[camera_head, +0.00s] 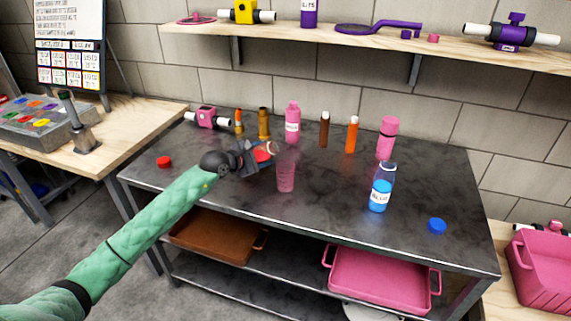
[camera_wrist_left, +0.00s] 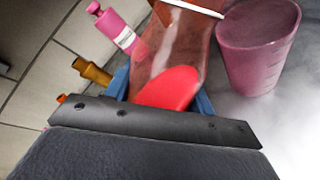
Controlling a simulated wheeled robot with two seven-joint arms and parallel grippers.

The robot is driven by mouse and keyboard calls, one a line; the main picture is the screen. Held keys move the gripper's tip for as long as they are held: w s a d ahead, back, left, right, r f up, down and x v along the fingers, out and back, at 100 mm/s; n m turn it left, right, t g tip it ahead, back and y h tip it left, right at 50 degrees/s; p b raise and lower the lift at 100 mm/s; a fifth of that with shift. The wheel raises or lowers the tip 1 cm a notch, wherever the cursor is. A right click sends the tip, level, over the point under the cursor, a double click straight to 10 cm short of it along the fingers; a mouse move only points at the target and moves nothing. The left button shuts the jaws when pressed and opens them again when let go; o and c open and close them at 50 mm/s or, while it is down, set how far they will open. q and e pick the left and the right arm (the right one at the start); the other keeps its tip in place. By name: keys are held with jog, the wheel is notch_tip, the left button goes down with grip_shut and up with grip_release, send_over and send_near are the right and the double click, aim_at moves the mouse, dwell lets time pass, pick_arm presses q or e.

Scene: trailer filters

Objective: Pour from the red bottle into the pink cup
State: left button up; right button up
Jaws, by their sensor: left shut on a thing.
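My left gripper (camera_head: 258,156) is shut on the red bottle (camera_head: 264,152), a clear bottle with red liquid inside. The bottle is tilted, with its mouth end towards the pink cup (camera_head: 286,178). The cup stands upright on the dark table, just right of the gripper. In the left wrist view the bottle (camera_wrist_left: 172,60) is between the blue fingers, and the cup (camera_wrist_left: 258,50) is close to its right. The red liquid (camera_wrist_left: 168,88) lies along the bottle's side. I cannot tell whether any liquid is leaving the mouth. My right gripper is not in view.
The dark table (camera_head: 235,195) also bears a blue bottle (camera_head: 380,190), a blue cap (camera_head: 437,226) and a red cap (camera_head: 163,161). A pink bottle (camera_head: 292,124) and several other containers stand along the back. The front middle is clear.

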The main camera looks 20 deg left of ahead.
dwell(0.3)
pick_arm(q)
jog(key=shift+a+f, duration=0.1)
jog(key=shift+a, duration=0.05)
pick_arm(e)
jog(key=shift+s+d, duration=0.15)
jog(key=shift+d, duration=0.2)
pick_arm(q)
jog(key=shift+m+y, duration=0.3)
jog(key=shift+m, duration=0.1)
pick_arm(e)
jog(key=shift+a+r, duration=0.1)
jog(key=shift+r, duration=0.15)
pick_arm(q)
jog(key=shift+a+p, duration=0.1)
jog(key=shift+p, duration=0.25)
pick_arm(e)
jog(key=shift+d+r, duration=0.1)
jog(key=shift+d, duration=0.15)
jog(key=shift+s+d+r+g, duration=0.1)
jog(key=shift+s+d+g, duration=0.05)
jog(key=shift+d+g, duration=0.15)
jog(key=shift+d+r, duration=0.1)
